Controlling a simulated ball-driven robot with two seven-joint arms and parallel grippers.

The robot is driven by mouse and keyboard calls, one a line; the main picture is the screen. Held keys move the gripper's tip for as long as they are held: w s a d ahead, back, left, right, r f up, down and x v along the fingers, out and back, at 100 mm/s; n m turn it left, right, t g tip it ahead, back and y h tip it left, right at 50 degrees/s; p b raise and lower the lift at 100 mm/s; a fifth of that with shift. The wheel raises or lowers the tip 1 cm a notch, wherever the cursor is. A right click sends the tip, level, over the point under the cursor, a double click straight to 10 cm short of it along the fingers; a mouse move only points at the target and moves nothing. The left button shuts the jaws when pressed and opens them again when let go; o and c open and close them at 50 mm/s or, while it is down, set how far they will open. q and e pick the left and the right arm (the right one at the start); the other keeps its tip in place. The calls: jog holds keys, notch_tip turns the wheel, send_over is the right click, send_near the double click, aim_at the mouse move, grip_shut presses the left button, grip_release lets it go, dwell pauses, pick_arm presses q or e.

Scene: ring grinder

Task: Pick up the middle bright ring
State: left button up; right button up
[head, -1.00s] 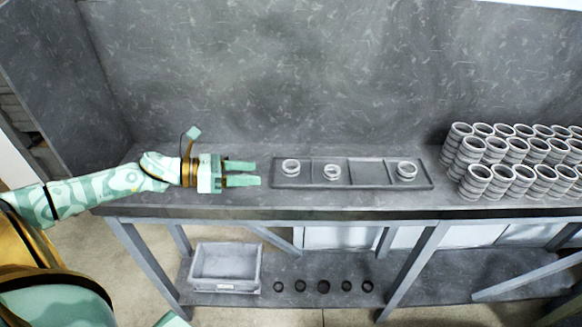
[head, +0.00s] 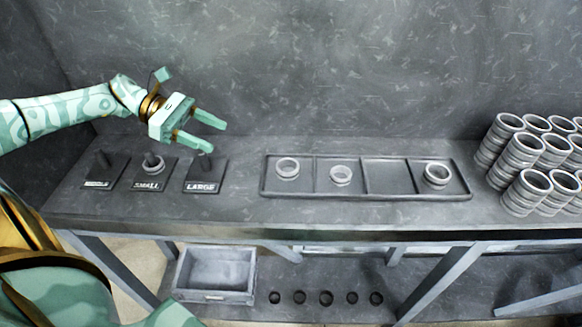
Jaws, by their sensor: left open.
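A dark tray (head: 380,192) with four compartments lies on the bench. Bright rings lie flat in it: one in the leftmost compartment (head: 288,168), one in the second (head: 341,175) and one in the rightmost (head: 437,175). The third compartment is empty. Which ring is the middle size I cannot tell for sure. My left gripper (head: 218,137) is open and empty, raised above the bench left of the tray, its fingers pointing right. My right gripper is not in view.
Three dark peg plates stand left of the tray; SMALL (head: 146,185) has a ring around its peg, and LARGE (head: 201,187) is below my gripper. Stacked rings (head: 520,185) crowd the right. A grey bin (head: 216,272) and several dark rings lie on the lower shelf.

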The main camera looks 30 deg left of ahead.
pick_arm(q)
jog(key=shift+w+d+f+b, duration=0.1)
jog(key=shift+w+f+b, duration=0.25)
jog(key=shift+f, duration=0.25)
jog(key=shift+w+d+f+b, duration=0.1)
jog(key=shift+w+f+b, duration=0.25)
jog(key=shift+f, duration=0.2)
jog(key=b, duration=0.6)
send_near(278, 165)
jog(key=x, duration=0.4)
jog(key=shift+a+f, duration=0.2)
jog(key=shift+f, duration=0.15)
jog(key=shift+w+d, duration=0.15)
jog(key=shift+d, duration=0.35)
jog(key=b+x, duration=0.4)
jog(key=b, duration=0.1)
jog(key=shift+w+d+f, duration=0.2)
jog(key=shift+w+f, duration=0.05)
jog(key=shift+f, duration=0.05)
jog(key=shift+d, duration=0.2)
jog(key=shift+r, duration=0.3)
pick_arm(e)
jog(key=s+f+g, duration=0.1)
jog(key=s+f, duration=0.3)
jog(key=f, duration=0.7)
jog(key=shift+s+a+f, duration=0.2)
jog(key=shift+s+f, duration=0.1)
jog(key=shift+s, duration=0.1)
pick_arm(q)
jog(key=c, duration=0.8)
